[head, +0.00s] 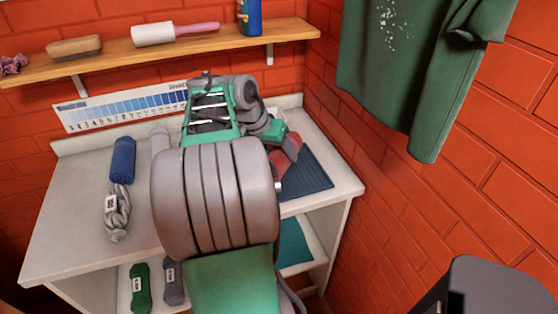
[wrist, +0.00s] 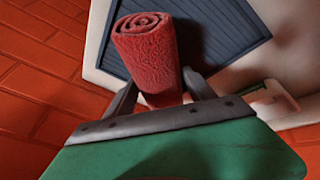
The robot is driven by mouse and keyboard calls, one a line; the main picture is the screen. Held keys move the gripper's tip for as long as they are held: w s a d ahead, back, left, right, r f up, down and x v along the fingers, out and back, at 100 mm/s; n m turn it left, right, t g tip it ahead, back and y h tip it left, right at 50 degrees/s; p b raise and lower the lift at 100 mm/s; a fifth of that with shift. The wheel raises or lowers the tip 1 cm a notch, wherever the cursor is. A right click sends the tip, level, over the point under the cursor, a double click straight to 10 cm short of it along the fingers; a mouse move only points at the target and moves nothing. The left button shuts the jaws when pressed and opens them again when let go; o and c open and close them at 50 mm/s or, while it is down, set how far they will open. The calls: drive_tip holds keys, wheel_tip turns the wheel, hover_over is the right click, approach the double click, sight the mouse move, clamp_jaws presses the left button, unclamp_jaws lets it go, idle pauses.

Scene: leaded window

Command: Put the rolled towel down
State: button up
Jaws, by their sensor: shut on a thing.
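A red rolled towel (wrist: 150,55) is between the two fingers of my gripper (wrist: 160,92) in the wrist view. The gripper is shut on it, and its spiral end faces up in that picture. In the head view the red towel (head: 287,155) shows partly behind my arm, over or on a dark blue ribbed mat (head: 308,176) at the right end of the white counter. The mat also shows behind the towel in the wrist view (wrist: 225,35). I cannot tell whether the towel touches the mat. My arm hides much of the counter's middle.
A blue roll (head: 122,160) and a grey yarn skein (head: 117,213) lie on the counter (head: 70,225) at left. A wooden shelf (head: 180,47) runs above. A green garment (head: 405,75) hangs at right by the brick wall. Green yarn (head: 140,289) lies below the counter.

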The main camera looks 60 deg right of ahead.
drive_tip(key=shift+f, duration=1.4)
drive_tip(key=shift+f, duration=0.1)
drive_tip(key=o, duration=1.1)
drive_tip(key=shift+f, duration=0.1)
drive_tip(key=o, duration=0.5)
